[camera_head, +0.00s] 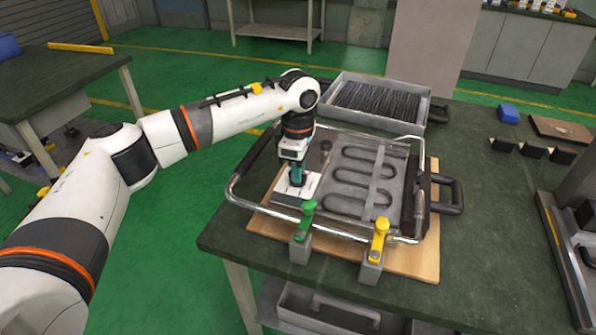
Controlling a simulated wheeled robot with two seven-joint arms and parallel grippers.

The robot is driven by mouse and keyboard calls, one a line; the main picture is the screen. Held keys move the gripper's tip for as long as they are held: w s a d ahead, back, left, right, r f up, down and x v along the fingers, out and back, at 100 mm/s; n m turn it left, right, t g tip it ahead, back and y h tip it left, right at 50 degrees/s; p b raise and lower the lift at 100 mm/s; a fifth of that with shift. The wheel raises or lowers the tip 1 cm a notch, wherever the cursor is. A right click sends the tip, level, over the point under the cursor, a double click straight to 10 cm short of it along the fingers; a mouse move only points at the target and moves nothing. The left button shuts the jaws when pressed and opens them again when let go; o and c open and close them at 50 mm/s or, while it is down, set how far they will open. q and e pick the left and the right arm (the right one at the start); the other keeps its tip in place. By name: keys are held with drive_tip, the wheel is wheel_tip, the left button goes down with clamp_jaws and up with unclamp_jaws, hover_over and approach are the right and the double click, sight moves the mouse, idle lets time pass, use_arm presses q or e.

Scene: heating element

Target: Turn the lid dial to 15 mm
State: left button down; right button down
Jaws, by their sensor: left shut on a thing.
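A heating element fixture (408,196) with a metal frame and a dark serpentine element sits on a wooden board (430,262) on the dark green table. A white plate (311,186) lies at the fixture's left side, with a dark knob (326,147) just behind it. My left gripper (297,184) points down over the white plate and is shut on a small teal part (296,175). Its fingertips are small in view, and the dial markings cannot be read. My right gripper is not in view.
A green-handled clamp (303,232) and a yellow-handled clamp (375,254) stand at the board's front edge. A metal tray of dark rods (346,77) lies behind. A blue block (508,113) and dark brackets lie at right.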

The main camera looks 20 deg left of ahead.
use_arm(q)
drive_tip(key=shift+r, duration=0.15)
idle(0.4)
drive_tip(key=c, duration=1.4)
unclamp_jaws()
drive_tip(key=shift+c, duration=0.2)
wheel_tip(320, 180, up, 12)
drive_tip(key=shift+b, duration=0.35)
